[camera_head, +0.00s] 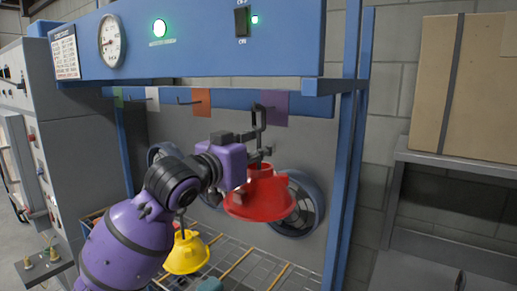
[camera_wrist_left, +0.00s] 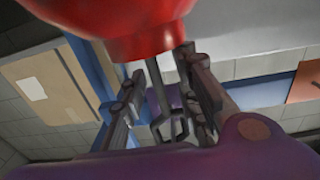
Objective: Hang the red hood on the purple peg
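The red hood (camera_head: 262,198) hangs upright below the purple-marked peg (camera_head: 262,107). Its grey hanger (camera_head: 253,135) reaches up to the peg, and the loop at its top appears to be around it; the exact contact is too small to tell. The purple marker plate (camera_head: 275,110) is behind the loop. My left gripper (camera_head: 258,157) is just above the hood, at the hanger. In the left wrist view, the fingers (camera_wrist_left: 168,95) stand apart on both sides of the hanger rod, with the red hood (camera_wrist_left: 110,25) close by. My right gripper is out of view.
Orange (camera_head: 201,102), white (camera_head: 152,99) and green (camera_head: 118,97) marked pegs are along the blue rail to the left. A yellow hood (camera_head: 187,253) is on the wire rack below. A blue post (camera_head: 350,150) stands to the right, with a cardboard box (camera_head: 465,85) beyond it.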

